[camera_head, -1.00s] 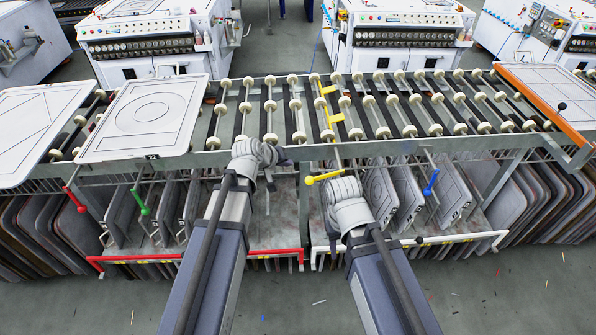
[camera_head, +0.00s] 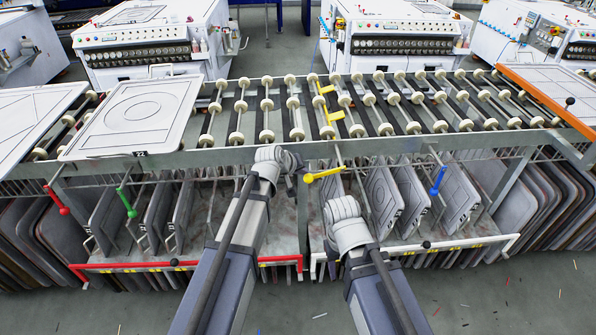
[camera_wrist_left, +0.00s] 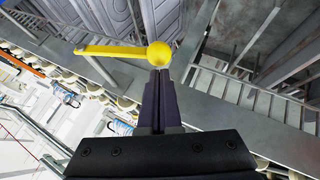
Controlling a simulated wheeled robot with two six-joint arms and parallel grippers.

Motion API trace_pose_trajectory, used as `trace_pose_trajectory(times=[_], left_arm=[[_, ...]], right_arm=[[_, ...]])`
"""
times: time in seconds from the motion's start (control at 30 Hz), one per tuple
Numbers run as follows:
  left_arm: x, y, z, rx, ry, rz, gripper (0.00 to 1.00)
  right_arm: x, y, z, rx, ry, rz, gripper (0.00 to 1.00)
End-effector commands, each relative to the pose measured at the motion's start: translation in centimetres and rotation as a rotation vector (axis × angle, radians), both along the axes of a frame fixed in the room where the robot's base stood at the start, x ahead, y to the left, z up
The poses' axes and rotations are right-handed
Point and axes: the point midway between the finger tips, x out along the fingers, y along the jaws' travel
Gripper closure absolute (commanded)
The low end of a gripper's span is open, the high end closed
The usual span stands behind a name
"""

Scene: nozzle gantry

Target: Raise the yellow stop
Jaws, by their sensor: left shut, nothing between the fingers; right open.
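The yellow stop shows as yellow tabs (camera_head: 326,103) among the rollers. A yellow lever (camera_head: 326,173) with a ball end sticks out of the frame's front below them. In the left wrist view the yellow ball (camera_wrist_left: 159,54) is just beyond my left fingertips, and its yellow bar runs left. My left gripper (camera_head: 297,164) is shut and empty, close beside the ball; its dark fingers (camera_wrist_left: 159,72) are together. I cannot tell whether they touch the ball. My right gripper (camera_head: 338,190) is open, below and right of the lever, its fingers mostly hidden behind the wrist.
Red (camera_head: 62,209), green (camera_head: 130,211) and blue (camera_head: 434,188) knobs hang along the same front. Framed screens (camera_head: 130,117) lie on the rollers at left. Racks of panels (camera_head: 395,200) stand below, with red (camera_head: 200,266) and white (camera_head: 450,244) rails. White machines stand behind.

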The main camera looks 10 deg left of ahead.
Motion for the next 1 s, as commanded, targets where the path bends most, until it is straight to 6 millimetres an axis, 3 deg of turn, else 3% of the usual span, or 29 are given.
trace_pose_trajectory(times=[0.57, 0.77, 1.0], left_arm=[[-0.1, -0.1, -0.8, -0.021, -0.004, 0.000, 1.00], [-0.1, 0.0, -2.7, -0.114, -0.022, 0.001, 1.00], [0.0, -0.4, -5.7, -0.308, -0.059, 0.001, 1.00]], right_arm=[[0.0, 0.0, -1.0, 0.000, 0.000, 0.000, 0.50], [0.0, 0.0, -3.8, 0.000, 0.000, 0.000, 0.50], [0.0, 0.0, -9.2, 0.000, 0.000, 0.001, 0.50]])
